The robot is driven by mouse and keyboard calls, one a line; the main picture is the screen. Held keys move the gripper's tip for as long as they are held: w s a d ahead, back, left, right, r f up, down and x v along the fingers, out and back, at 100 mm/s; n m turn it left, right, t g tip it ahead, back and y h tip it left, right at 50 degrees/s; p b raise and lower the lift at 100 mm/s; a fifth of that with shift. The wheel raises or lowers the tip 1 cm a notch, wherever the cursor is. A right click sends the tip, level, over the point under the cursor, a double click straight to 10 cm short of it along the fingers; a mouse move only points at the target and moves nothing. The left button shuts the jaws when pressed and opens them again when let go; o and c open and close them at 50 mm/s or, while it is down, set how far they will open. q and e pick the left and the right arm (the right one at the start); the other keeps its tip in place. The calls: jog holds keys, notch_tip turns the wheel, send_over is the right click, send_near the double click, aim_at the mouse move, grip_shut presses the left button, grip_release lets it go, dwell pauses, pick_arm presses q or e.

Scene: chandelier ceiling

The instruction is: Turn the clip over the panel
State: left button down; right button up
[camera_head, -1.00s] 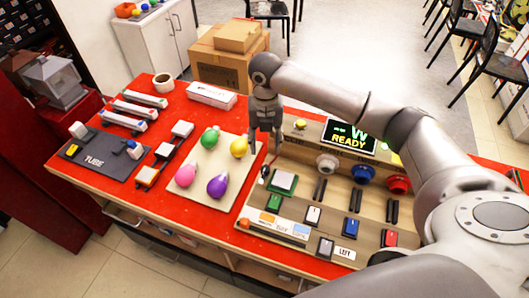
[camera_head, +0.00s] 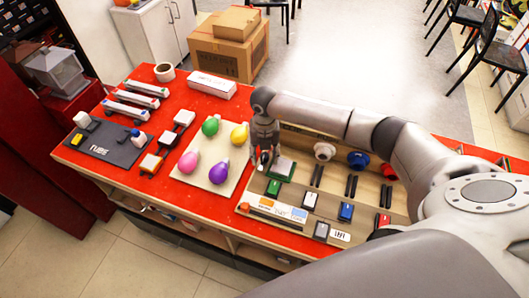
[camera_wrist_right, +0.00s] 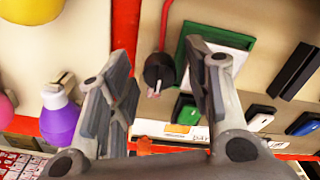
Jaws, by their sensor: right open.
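A small black clip (camera_wrist_right: 158,72) on a red wire, with a thin metal tip, shows in the right wrist view. It lies on the wooden board beside a green-framed panel (camera_wrist_right: 235,42) with a pale face. The panel also shows in the head view (camera_head: 284,168). My right gripper (camera_wrist_right: 163,60) is open, its fingers on either side of the clip and apart from it in the picture. The right finger overlaps the panel's left edge in that view. In the head view my right gripper (camera_head: 264,158) hangs over the board's left end and mostly hides the clip. My left gripper is out of view.
The wooden board carries switches and round sockets (camera_head: 323,151). A beige mat (camera_head: 196,172) with several coloured bulbs is close on the left.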

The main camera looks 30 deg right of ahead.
jog(key=shift+c, duration=0.5)
jog(key=c, duration=0.9)
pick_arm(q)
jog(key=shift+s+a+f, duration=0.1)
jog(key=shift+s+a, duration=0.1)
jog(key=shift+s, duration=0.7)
